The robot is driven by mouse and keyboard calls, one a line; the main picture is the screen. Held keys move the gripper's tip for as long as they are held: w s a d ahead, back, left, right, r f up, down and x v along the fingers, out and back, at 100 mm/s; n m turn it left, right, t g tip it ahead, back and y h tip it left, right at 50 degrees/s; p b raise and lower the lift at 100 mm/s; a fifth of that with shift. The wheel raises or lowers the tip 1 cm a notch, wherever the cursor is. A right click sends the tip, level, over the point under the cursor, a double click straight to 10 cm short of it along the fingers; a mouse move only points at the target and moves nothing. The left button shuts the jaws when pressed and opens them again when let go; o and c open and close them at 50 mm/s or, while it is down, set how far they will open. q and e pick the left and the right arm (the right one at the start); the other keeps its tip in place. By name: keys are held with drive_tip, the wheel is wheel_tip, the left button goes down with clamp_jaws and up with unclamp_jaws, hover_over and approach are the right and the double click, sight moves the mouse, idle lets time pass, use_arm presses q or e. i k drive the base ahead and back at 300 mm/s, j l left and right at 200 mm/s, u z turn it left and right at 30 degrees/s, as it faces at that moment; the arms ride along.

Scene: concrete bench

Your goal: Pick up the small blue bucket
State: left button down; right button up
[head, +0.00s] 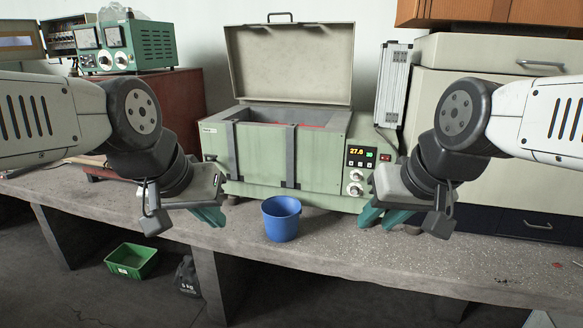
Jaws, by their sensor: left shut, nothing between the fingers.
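The small blue bucket (281,221) stands upright on the concrete bench, close to its front edge, in the middle of the head view. My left gripper (214,216) is to the left of the bucket, apart from it, with its green fingers shut and empty. My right gripper (372,218) is to the right of the bucket, also apart from it. Its green fingers point down and to the left, and their tips look slightly separated, with nothing seen between them.
A green water bath (260,158) with its lid raised stands behind the bucket, its display lit. Cream cabinets (490,110) are at the right and a green instrument (135,45) at the back left. A green crate (131,260) is on the floor. The bench (440,262) front right is mostly clear.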

sight(282, 213)
drive_tip(key=i+u, duration=0.6)
drive_tip(key=u, duration=0.15)
drive_tip(key=i+u, duration=0.4)
drive_tip(key=k+l, duration=0.05)
drive_tip(key=k, duration=0.05)
